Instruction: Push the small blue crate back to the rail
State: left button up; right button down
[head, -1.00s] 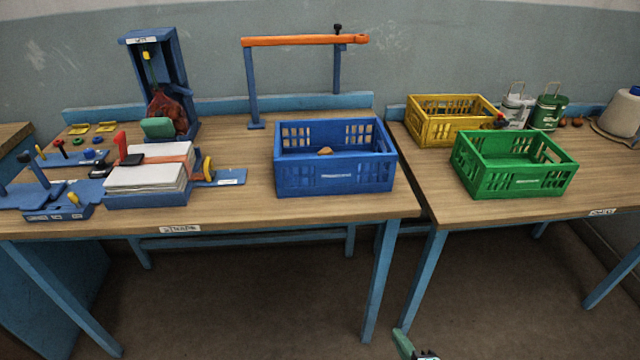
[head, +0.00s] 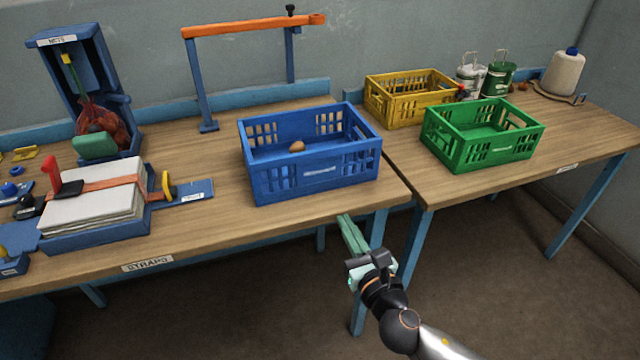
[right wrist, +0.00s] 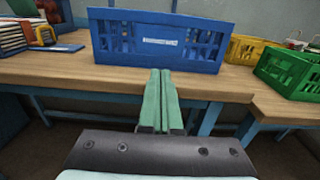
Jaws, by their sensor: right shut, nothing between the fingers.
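The small blue crate (head: 316,180) stands upright on the left table, near its right end and front edge. One brown, roundish item (head: 297,146) lies inside it. In the right wrist view the crate's front wall (right wrist: 160,58) is straight ahead, above the fingertips. The blue rail (head: 262,99) runs along the table's back edge, with a gap of bare wood before the crate. My right gripper (head: 347,222) is shut and empty, in front of the table edge and below the crate, apart from it. Its green fingers (right wrist: 161,78) lie together in the right wrist view. My left gripper is out of view.
An orange-topped stand (head: 252,27) rises behind the crate. A paper stack in a blue tray (head: 100,222) lies to the left. Green (head: 485,153) and yellow (head: 412,107) crates stand on the right table. Bare wood lies between the paper tray and crate.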

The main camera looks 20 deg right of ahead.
aim_at(320, 176)
jog(key=w, duration=1.2)
jog(key=shift+w+a, duration=0.2)
jog(key=shift+w, duration=0.2)
